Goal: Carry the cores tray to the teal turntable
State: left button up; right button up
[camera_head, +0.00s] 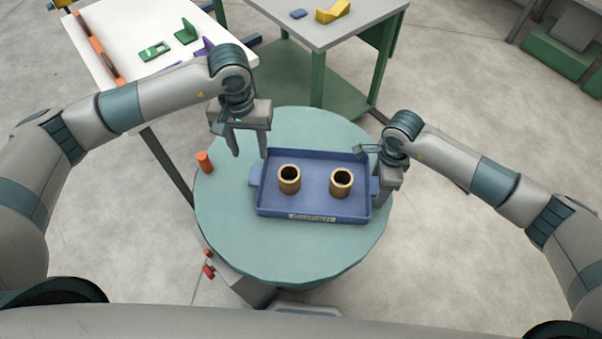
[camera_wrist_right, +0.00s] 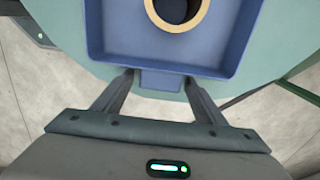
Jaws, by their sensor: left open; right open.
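The blue cores tray (camera_head: 314,209) sits on the teal turntable (camera_head: 280,252). It holds two tan ring-shaped cores, a left one (camera_head: 289,181) and a right one (camera_head: 340,184). My left gripper (camera_head: 250,152) is open and empty, above the turntable near the tray's far left corner. My right gripper (camera_head: 378,190) is at the tray's right end. In the right wrist view its open fingers (camera_wrist_right: 162,85) stand on either side of the tray's end tab (camera_wrist_right: 161,80), with gaps visible. The tray wall and part of one core also show there.
A white table (camera_head: 130,25) with green and purple parts is at the back left. A grey-topped green bench (camera_head: 330,38) with a yellow part stands behind the turntable. The front of the turntable is clear.

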jog(key=shift+r, duration=0.1)
dwell(0.5)
notch_tip(320, 180, up, 12)
dwell(0.5)
dwell(0.6)
